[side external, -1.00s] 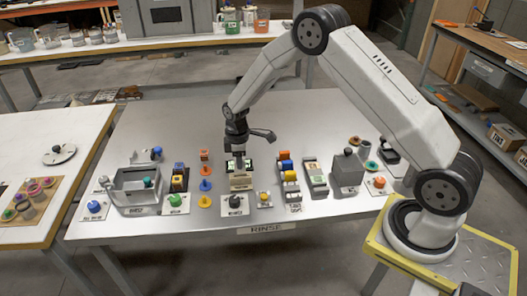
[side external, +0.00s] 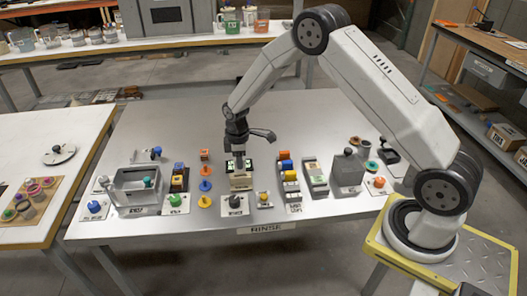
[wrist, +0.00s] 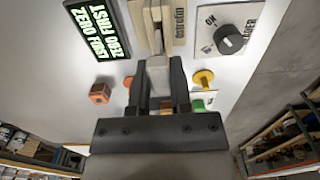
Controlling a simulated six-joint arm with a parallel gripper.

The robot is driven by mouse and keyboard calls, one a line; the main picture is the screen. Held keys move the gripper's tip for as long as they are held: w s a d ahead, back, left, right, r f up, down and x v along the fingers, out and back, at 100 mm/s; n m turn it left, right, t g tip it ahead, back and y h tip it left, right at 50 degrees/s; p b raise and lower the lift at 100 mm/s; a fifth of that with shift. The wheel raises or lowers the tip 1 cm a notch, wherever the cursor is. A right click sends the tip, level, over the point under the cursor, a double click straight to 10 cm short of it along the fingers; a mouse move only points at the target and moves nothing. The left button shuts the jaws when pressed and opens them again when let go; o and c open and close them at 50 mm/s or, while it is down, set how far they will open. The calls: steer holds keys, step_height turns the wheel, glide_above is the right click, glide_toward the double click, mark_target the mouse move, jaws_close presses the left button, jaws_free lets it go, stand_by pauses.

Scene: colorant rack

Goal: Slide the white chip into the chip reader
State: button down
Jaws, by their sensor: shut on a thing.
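My gripper (wrist: 158,68) is shut on the white chip (wrist: 157,76), a pale flat piece between its two dark fingers. The beige chip reader (wrist: 179,22) stands just past the fingertips in the wrist view, with its label partly visible. The chip points at the reader; I cannot tell whether its end is inside the slot. In the side view my gripper (side external: 238,153) points down just above the reader (side external: 241,182), and the chip is too small to make out there.
A lit display (wrist: 97,30) reading "ZERO FIRST" sits beside the reader. A panel with a black knob (wrist: 229,40) marked "ON" is on its other side. Orange and yellow pieces (side external: 205,185) stand left of the reader, and a row of coloured blocks (side external: 287,170) stands right.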

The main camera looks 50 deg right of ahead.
mark_target(240, 172)
steer(key=shift+f, duration=2.1)
stand_by(0.6)
steer(key=shift+c, duration=2.3)
jaws_free()
steer(key=shift+r, duration=3.85)
